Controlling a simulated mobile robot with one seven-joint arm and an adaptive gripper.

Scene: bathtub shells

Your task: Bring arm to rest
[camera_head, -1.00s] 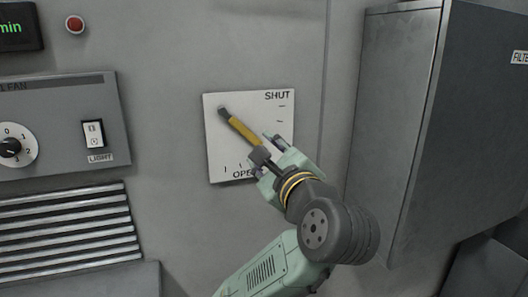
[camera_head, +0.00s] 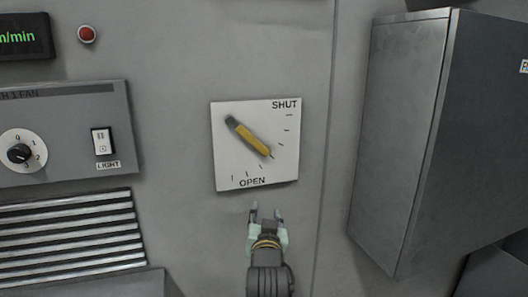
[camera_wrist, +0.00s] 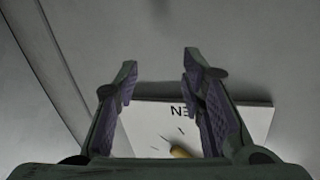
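My gripper (camera_head: 266,213) is in front of the wall just below the white lever plate in the head view. Its two fingers stand apart with nothing between them. The plate (camera_head: 228,170) is marked SHUT at the upper right and OPEN at the bottom. Its yellow lever (camera_head: 250,138) slants from a dark pivot at the upper left down to the lower right, its tip among the tick marks between the two words. In the wrist view, the open fingers (camera_wrist: 160,75) frame part of the plate (camera_wrist: 255,120), and the lever's yellow tip (camera_wrist: 180,152) shows low between them.
A grey cabinet (camera_head: 400,130) juts out at the right. At the left are a panel with a dial (camera_head: 19,153) and a light switch (camera_head: 102,141), a slatted vent (camera_head: 70,235) below, and a red button (camera_head: 87,34) above. The wall around the plate is bare.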

